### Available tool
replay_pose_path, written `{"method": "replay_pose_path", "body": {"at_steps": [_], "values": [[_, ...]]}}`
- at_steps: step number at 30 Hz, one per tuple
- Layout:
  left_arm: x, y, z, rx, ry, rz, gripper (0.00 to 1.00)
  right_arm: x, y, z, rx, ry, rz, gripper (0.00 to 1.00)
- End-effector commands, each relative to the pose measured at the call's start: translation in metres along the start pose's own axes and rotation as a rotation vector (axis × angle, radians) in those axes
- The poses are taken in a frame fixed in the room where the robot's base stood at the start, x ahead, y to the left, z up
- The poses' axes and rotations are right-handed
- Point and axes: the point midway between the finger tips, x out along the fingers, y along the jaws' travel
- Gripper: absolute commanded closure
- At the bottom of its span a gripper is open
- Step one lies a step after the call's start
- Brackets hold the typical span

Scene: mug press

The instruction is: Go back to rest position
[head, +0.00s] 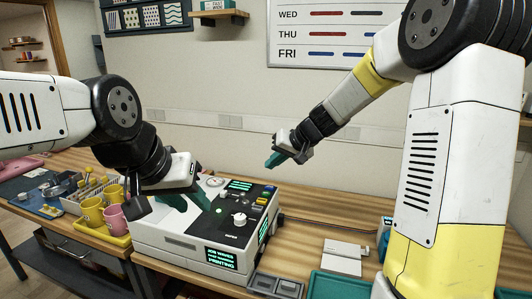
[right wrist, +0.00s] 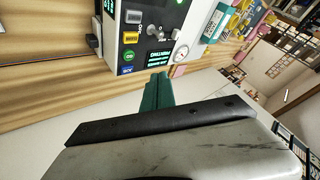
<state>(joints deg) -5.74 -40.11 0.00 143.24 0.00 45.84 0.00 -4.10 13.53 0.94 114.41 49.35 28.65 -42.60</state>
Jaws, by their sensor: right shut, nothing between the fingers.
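The white press machine (head: 165,238) stands on the wooden table in the head view. Its black top panel carries a knob, coloured buttons and lit green screens, one with the word PRINTING. The machine's panel also shows at the top of the right wrist view (right wrist: 133,27). My left gripper (head: 192,203) is over the left part of the machine, its teal fingers apart and no object seen between them. I cannot tell whether they touch the machine. My right gripper (head: 274,161) is shut and empty, in the air behind the machine; its teal fingers show in the right wrist view (right wrist: 157,92).
Yellow mugs (head: 92,212) and a pink mug (head: 113,220) stand on a yellow tray (head: 118,240) left of the machine. A teal tray (head: 335,286) and a white block (head: 343,257) lie at the right front. The table behind the machine is mostly clear.

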Motion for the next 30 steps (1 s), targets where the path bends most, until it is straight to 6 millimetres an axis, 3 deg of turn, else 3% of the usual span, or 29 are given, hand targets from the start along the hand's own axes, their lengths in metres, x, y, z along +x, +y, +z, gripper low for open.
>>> {"method": "replay_pose_path", "body": {"at_steps": [1,6,12,15,21,30], "values": [[0.0,0.0,0.0,0.0,0.0,0.0,0.67,-0.03,-0.011,0.009,-0.02,0.002,0.007,1.0],[0.0,0.0,0.0,0.0,0.0,0.0,0.67,-0.107,-0.026,0.058,-0.058,-0.026,0.064,1.0],[0.0,0.0,0.0,0.0,0.0,0.0,0.67,-0.18,-0.022,0.128,-0.077,-0.04,0.179,1.0],[0.0,0.0,0.0,0.0,0.0,0.0,0.67,-0.206,-0.014,0.161,-0.076,-0.038,0.246,1.0],[0.0,0.0,0.0,0.0,0.0,0.0,0.67,-0.235,0.003,0.202,-0.065,-0.022,0.344,1.0],[0.0,0.0,0.0,0.0,0.0,0.0,0.67,-0.241,0.009,0.212,-0.059,-0.018,0.371,1.0]]}}
